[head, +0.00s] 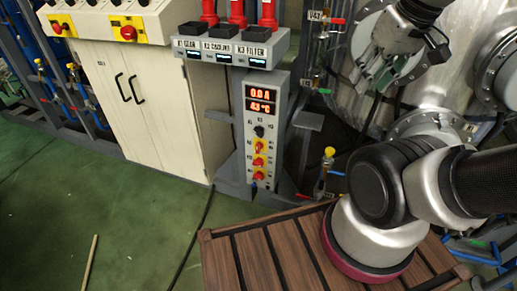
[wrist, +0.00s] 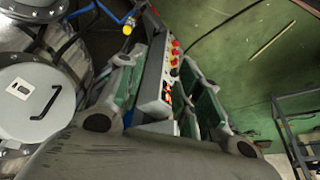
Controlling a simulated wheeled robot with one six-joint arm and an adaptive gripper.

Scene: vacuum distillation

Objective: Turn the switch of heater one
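The heater panel (head: 247,150) is a narrow upright grey box with a lit red display (head: 261,99). The small labels are too blurred to tell which is heater one. My gripper (head: 371,80) is up and to the right of the panel, apart from it. In the wrist view my gripper (wrist: 165,92) is open and empty, its green-padded fingers spread to either side of the panel (wrist: 153,80) farther off. The red switches (wrist: 175,50) show beyond the display there.
A steel tank (head: 345,85) with pipes stands behind at right. A white cabinet (head: 140,100) stands left. Slatted wooden decking (head: 235,262) is in front; green floor (head: 60,220) is open at left.

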